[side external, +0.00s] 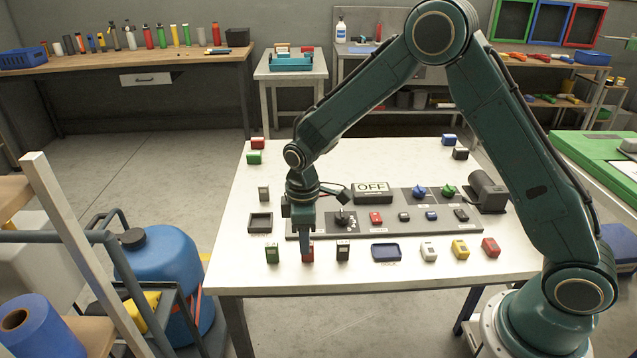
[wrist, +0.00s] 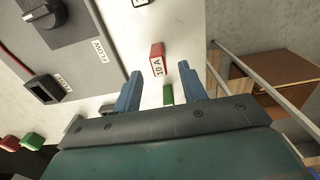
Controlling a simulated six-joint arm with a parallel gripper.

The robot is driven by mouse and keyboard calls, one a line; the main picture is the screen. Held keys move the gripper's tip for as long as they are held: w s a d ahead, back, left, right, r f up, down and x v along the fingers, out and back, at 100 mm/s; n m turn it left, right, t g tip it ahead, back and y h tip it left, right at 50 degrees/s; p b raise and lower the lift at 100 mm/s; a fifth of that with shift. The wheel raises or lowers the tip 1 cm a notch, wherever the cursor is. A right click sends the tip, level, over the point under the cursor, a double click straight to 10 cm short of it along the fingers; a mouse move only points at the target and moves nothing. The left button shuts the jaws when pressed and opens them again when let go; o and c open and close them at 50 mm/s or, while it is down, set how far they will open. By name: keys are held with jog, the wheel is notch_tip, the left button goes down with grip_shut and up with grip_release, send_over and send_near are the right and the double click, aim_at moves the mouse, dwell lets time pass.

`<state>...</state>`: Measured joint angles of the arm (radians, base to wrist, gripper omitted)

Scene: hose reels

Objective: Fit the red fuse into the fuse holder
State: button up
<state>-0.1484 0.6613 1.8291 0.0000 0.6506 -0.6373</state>
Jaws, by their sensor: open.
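The red fuse (side external: 308,256) stands upright on the white table near its front edge, partly hidden by my gripper in the side view. In the wrist view the red fuse (wrist: 157,57) shows a "10A" label and lies beyond the fingertips, in line with the gap. My gripper (side external: 306,247) points down just over it; in the wrist view its blue fingers (wrist: 160,75) are apart with nothing clamped. A black square socket frame (side external: 260,222) with a label, likely the fuse holder, sits left of the grey panel; it also shows in the wrist view (wrist: 43,89).
A green fuse (side external: 272,253) stands close on the left and a black one (side external: 343,248) on the right. The grey panel (side external: 372,228) with a black knob (side external: 343,219) lies behind. A blue tray (side external: 386,252) and several coloured blocks stand further right.

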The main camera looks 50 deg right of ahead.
jog(key=shift+f, duration=1.5)
jog(key=shift+c, duration=0.4)
grip_shut()
